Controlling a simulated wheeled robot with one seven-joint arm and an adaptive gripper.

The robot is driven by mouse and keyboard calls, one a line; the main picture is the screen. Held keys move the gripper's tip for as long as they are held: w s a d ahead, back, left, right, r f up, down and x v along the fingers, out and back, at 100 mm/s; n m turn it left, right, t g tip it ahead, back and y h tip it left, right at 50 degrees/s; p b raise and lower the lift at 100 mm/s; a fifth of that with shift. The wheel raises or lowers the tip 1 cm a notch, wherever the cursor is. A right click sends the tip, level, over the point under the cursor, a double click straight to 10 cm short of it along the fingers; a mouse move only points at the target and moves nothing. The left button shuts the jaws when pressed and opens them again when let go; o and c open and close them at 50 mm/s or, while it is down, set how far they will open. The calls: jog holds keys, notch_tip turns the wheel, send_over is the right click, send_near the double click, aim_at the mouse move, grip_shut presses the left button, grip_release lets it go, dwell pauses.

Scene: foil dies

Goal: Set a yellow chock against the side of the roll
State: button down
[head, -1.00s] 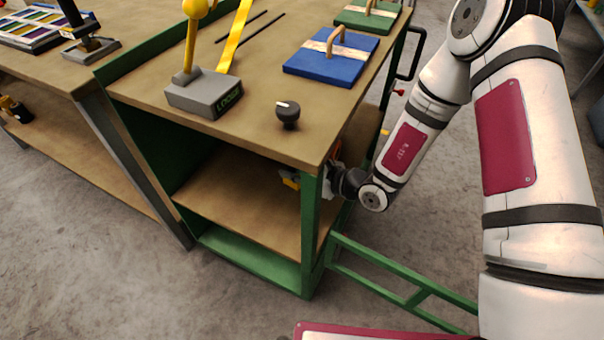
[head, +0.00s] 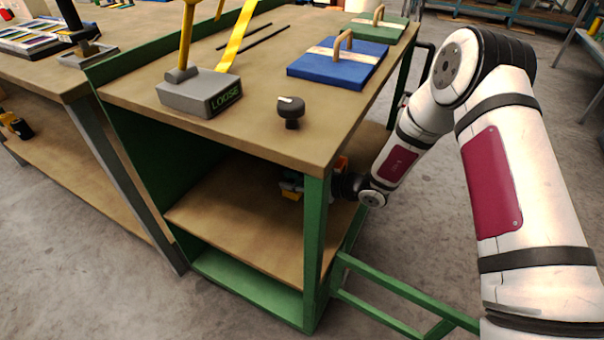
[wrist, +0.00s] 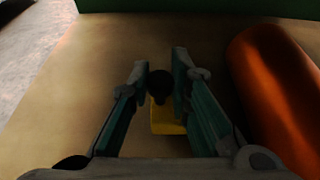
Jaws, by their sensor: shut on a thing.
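My gripper (wrist: 160,80) is shut on the dark knob of a yellow chock (wrist: 168,122) in the wrist view. The orange roll (wrist: 275,90) lies on the right of that view, with a strip of shelf showing between it and the chock. Whether the chock touches the shelf I cannot tell. In the head view, my gripper (head: 297,187) is under the cart's top, partly behind the green corner post. A bit of the orange roll (head: 342,163) shows past that post; the rest is hidden.
The brown lower shelf (head: 240,222) has free room left of my gripper. The green corner post (head: 315,245) and the cart's top (head: 240,125) bound the opening. A grey "LOOSE" block (head: 200,93), a black knob (head: 291,112) and a blue board (head: 338,62) are on top.

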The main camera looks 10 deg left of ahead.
jog(key=w, duration=0.2)
jog(key=w+d+b, duration=0.1)
jog(key=w, duration=0.1)
jog(key=w+d, duration=0.1)
jog(key=w, duration=0.1)
jog(key=shift+d, duration=0.15)
jog(key=shift+f+b, duration=0.35)
jog(key=shift+b, duration=0.2)
jog(key=shift+r, duration=0.1)
jog(key=c, duration=1.5)
grip_release()
jog(key=p+v, duration=0.3)
jog(key=v, duration=0.9)
